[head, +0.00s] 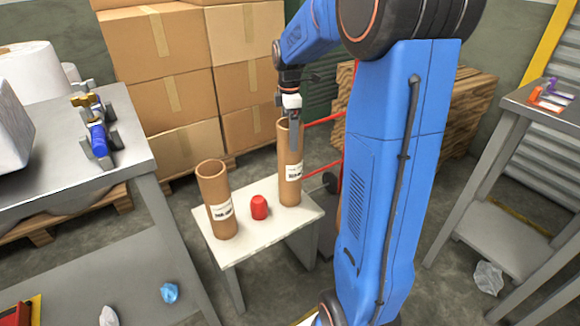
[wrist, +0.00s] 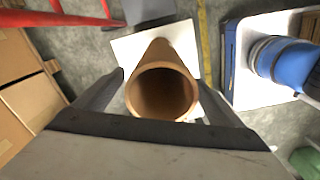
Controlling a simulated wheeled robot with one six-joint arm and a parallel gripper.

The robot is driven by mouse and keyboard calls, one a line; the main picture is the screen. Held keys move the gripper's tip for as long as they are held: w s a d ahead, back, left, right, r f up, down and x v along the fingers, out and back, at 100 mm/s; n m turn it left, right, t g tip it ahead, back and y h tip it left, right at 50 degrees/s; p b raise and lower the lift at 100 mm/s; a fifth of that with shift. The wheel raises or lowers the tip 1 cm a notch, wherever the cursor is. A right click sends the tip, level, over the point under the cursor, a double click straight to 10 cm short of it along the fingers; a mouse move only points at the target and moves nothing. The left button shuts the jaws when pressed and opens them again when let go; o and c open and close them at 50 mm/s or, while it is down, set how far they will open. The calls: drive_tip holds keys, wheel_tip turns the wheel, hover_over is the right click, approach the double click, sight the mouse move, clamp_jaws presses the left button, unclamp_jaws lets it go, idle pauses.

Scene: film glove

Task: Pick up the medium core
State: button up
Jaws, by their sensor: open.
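Two upright brown cardboard cores with white labels stand on a small white table (head: 245,262). The shorter core (head: 216,205) is at the left and the taller core (head: 290,185) at the right; no readable label tells me which is the medium one. My gripper (head: 292,142) is open at the top of the taller core, pointing down. In the head view a finger overlaps the core's near upper side. In the wrist view the taller core's open mouth (wrist: 162,92) lies between my spread fingers (wrist: 160,82), with no clear contact visible.
A small red object (head: 259,207) stands between the cores. Stacked cardboard boxes (head: 160,60) are behind. A grey bench (head: 60,180) is at the left and a grey table (head: 550,120) at the right. My blue arm hides part of the area behind it.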

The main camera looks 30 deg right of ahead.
sight(289, 163)
drive_tip(key=shift+s+f, duration=0.1)
drive_tip(key=shift+f, duration=2.6)
